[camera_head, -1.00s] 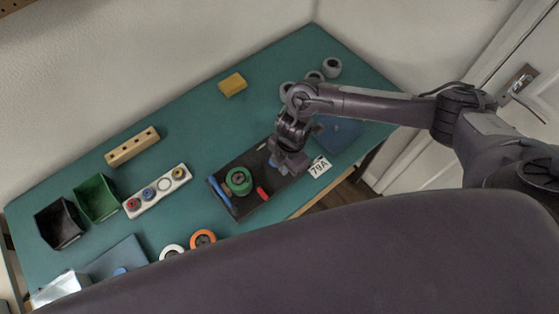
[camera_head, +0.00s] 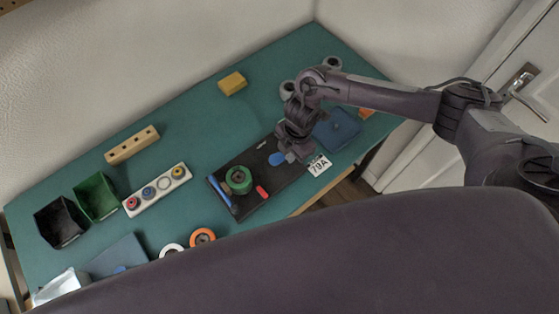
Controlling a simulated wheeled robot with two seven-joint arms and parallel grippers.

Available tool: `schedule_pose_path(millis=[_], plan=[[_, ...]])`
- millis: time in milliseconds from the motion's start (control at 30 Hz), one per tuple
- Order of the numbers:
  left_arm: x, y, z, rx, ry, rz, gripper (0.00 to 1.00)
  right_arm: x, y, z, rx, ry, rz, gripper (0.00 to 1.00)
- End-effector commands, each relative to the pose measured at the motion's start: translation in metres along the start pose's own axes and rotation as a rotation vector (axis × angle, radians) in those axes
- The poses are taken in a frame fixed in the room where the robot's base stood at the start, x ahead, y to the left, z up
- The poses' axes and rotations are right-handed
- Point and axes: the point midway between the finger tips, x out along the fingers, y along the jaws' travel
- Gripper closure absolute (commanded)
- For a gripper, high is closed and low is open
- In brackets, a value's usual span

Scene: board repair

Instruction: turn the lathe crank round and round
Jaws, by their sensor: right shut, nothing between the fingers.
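A dark rectangular base (camera_head: 262,198) lies on the green table. It carries a green wheel (camera_head: 238,180), a blue bar (camera_head: 220,193) along its left end, a small red piece (camera_head: 262,192) and a flat blue piece (camera_head: 277,159) towards its right end. I cannot tell for sure which of these is the lathe crank. My right gripper (camera_head: 295,157) is shut and empty, over the right end of the base just right of the flat blue piece. I cannot tell whether they touch. The gripper and wrist hide part of the base's right end. My left gripper is not in view.
A tag marked 79A (camera_head: 319,165) and a blue pad (camera_head: 338,128) lie right of the base. Grey rolls (camera_head: 332,63) stand behind my arm. Left are a pale rack (camera_head: 158,190), a green bin (camera_head: 96,197) and a black bin (camera_head: 60,222).

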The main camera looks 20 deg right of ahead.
Motion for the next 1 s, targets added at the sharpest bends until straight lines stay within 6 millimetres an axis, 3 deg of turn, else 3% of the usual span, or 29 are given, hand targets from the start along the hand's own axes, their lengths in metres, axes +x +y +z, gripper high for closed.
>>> schedule_pose_path(millis=[500, 1000], plan=[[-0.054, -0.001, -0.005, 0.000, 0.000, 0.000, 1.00, -0.055, 0.001, -0.007, 0.000, 0.000, 0.000, 1.00], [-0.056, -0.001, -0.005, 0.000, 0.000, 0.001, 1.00, -0.056, 0.001, -0.007, 0.000, 0.000, 0.000, 1.00]])
